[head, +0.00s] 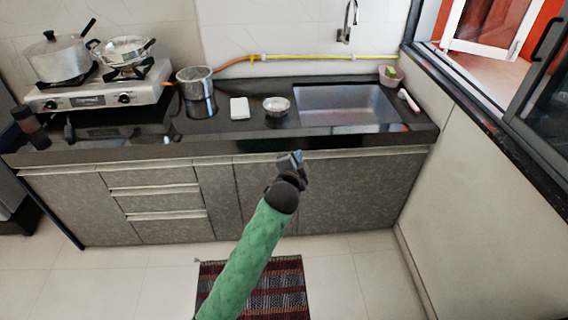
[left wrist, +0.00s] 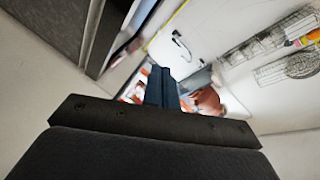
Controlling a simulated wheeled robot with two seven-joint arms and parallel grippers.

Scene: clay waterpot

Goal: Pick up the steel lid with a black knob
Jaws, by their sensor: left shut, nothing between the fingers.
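The steel lid (head: 52,46) with a black knob (head: 49,35) sits on a large steel pot (head: 62,64) at the back left, on the stove. The lid lies flat on the pot's rim. My left gripper (head: 291,158) is in front of the counter's front edge, right of the middle, far to the right of the lid. Its fingers are together and empty, and they also show shut in the left wrist view (left wrist: 162,88). The lid does not show in the left wrist view. My right gripper is out of view.
A stove (head: 98,97) bears the pot and a covered pan (head: 124,52). A steel container (head: 197,88), a white block (head: 240,108) and a small bowl (head: 276,104) stand between stove and sink (head: 345,103). A striped rug (head: 270,290) lies on the otherwise open floor.

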